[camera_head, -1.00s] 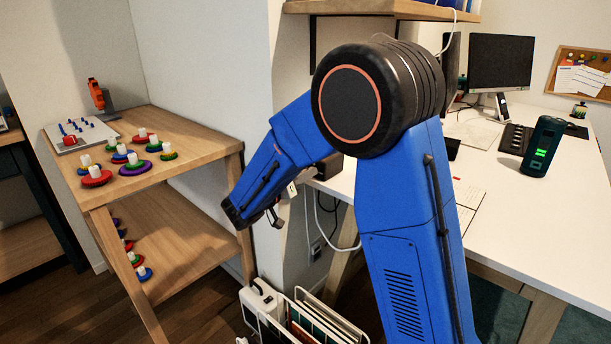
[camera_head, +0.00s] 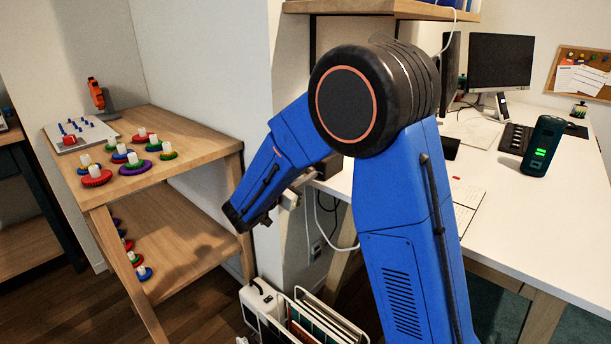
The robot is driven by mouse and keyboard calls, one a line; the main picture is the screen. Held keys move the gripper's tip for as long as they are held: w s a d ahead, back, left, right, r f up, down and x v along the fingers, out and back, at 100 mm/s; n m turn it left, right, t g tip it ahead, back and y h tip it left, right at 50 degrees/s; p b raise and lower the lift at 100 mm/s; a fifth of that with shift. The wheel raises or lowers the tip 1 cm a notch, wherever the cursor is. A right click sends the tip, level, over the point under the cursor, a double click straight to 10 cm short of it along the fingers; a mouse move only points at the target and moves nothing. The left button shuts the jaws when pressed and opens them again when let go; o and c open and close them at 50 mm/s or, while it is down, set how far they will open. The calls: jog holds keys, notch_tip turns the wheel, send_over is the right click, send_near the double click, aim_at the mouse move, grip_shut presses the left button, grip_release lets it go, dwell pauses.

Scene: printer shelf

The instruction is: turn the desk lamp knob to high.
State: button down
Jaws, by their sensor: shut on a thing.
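My blue arm reaches down and left in front of the near left corner of the white desk (camera_head: 494,235). My gripper (camera_head: 302,182) shows only in part, as a small pale piece behind the wrist, directed at a small dark box (camera_head: 328,166) at the desk's corner. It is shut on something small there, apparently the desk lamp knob. The forearm and elbow cover the contact, so the knob, its setting and the lamp itself cannot be made out.
A wooden shelf unit (camera_head: 205,152) with colored discs stands at left. A white file rack (camera_head: 300,318) is on the floor below my wrist. A wall corner is close beside the wrist. A dark speaker-like device (camera_head: 543,146) and a monitor (camera_head: 501,62) stand on the desk.

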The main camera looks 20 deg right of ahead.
jog(key=shift+f, duration=0.1)
dwell(0.4)
jog(key=c, duration=1.6)
grip_release()
jog(key=v, duration=1.7)
jog(key=shift+s+a, duration=0.1)
jog(key=shift+a, duration=0.1)
